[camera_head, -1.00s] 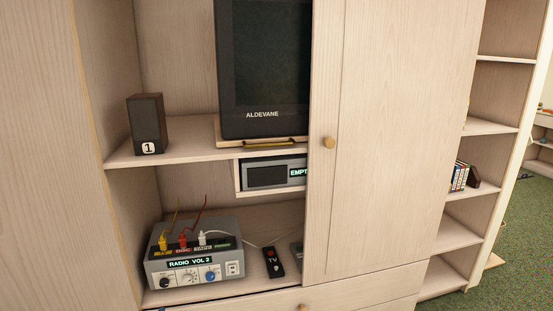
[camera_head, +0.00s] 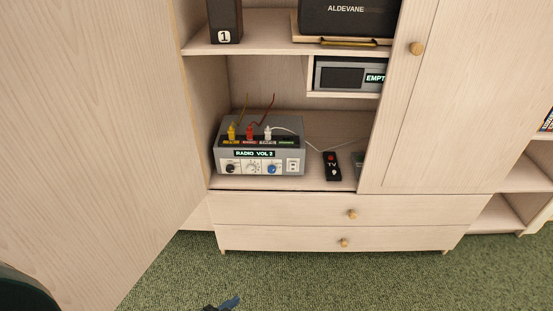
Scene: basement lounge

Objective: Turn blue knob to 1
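The blue knob (camera_head: 271,169) is on the front of a grey radio box (camera_head: 228,155), the rightmost of three knobs. It is too small for me to read its setting. A black knob (camera_head: 231,168) and a white dial (camera_head: 252,168) sit left of it. The box's display (camera_head: 254,153) reads "RADIO VOL 2". The box stands on the cabinet's lower shelf. A dark piece with a blue tip, seemingly my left gripper (camera_head: 226,303), shows at the bottom edge, well below and apart from the box. Its opening cannot be made out. My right gripper is out of view.
Yellow, red and white plugs (camera_head: 249,132) stand on top of the box. A TV remote (camera_head: 331,166) lies to its right. An open cabinet door (camera_head: 100,130) is at left, a closed door (camera_head: 445,110) at right. Drawers (camera_head: 290,211) lie below. Green carpet in front is clear.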

